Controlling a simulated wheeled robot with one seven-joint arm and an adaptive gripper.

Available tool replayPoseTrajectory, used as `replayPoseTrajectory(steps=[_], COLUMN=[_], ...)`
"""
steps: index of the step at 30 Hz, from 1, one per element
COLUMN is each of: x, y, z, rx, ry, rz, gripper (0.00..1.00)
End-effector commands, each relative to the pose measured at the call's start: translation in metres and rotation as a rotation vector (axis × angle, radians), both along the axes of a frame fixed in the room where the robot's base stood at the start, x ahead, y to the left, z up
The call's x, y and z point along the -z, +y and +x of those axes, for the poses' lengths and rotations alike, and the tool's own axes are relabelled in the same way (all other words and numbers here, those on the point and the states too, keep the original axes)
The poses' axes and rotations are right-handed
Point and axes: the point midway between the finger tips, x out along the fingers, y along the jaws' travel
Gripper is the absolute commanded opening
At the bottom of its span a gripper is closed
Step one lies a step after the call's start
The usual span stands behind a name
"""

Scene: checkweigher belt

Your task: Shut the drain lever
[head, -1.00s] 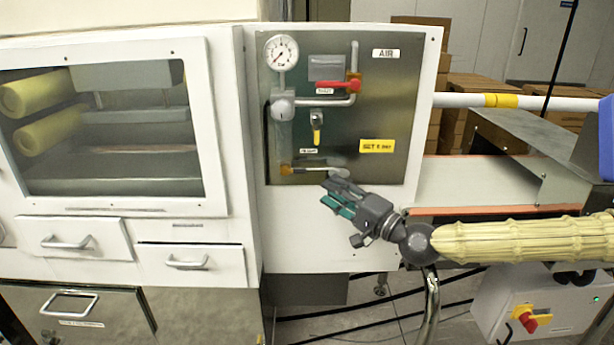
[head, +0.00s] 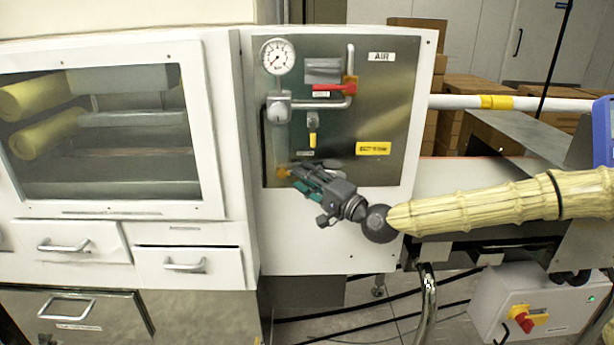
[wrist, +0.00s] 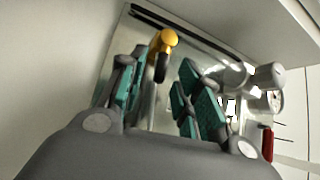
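On the metal panel (head: 400,110), a small yellow-orange valve part (head: 283,173) shows low at the left. It appears to be the drain lever's end, but I cannot read its label. In the wrist view a yellow knob (wrist: 163,40) with a dark piece sits beyond and between my fingers, with a grey rod below it. My gripper (head: 297,175) is at the panel's lower left and hides most of the low fitting. Its teal-padded fingers (wrist: 160,100) are apart, one on each side of the rod. Contact cannot be told.
Above are a red lever (head: 335,87), a short yellow lever (head: 313,139) hanging down, and a pressure gauge (head: 278,57). A grey filter body (head: 278,108) stands close above my gripper. A white cabinet (head: 222,120) borders the panel on the left; a conveyor (head: 460,175) lies right.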

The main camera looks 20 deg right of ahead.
Motion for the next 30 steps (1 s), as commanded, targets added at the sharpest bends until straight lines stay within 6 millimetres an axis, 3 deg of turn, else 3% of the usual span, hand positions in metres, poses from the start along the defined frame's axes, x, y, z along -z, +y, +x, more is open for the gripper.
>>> replayPoseTrajectory(steps=[14, 21, 23, 24, 30], x=[-0.002, -0.002, -0.002, -0.001, 0.0], y=[0.006, 0.005, 0.005, -0.014, 0.004], z=[0.008, 0.008, 0.008, 0.009, 0.008], rx=[-0.001, -0.001, -0.001, 0.008, -0.001], ry=[0.0, 0.0, 0.0, -0.002, -0.003], rz=[0.001, 0.001, 0.001, 0.005, 0.007], gripper=[0.34, 0.0, 0.0, 0.0, 0.0])
